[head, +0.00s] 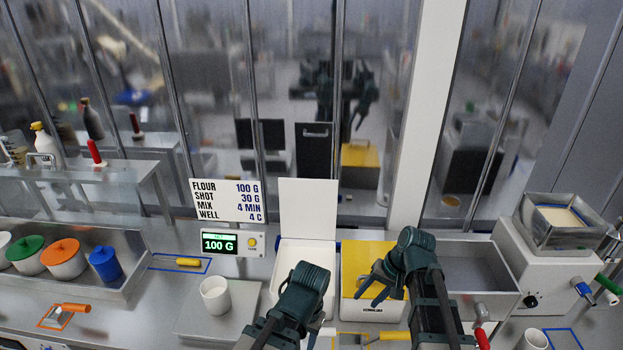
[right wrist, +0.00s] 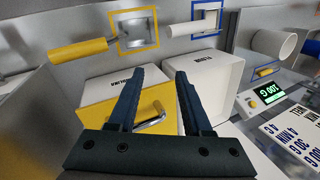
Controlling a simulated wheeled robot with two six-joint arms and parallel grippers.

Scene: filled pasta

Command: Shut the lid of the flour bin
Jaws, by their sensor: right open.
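The flour bin (head: 287,256) is the white bin at the middle of the counter in the head view. Its white lid (head: 308,208) stands upright at the back edge, so the bin is open. It also shows in the right wrist view (right wrist: 225,83), to the right of the fingers. My right gripper (head: 368,293) is open and empty, over the yellow-lidded bin just right of the flour bin. In the right wrist view its fingers (right wrist: 160,75) stand apart. My left arm crosses the front of the flour bin; its gripper fingers do not show clearly.
The yellow bin (head: 358,256), with a metal handle (right wrist: 152,122), is shut. A scale with a white cup (head: 215,294) and a 100 G display (head: 219,245) stand left. An empty metal tray (head: 480,265) lies right. A sign (head: 227,200) stands behind.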

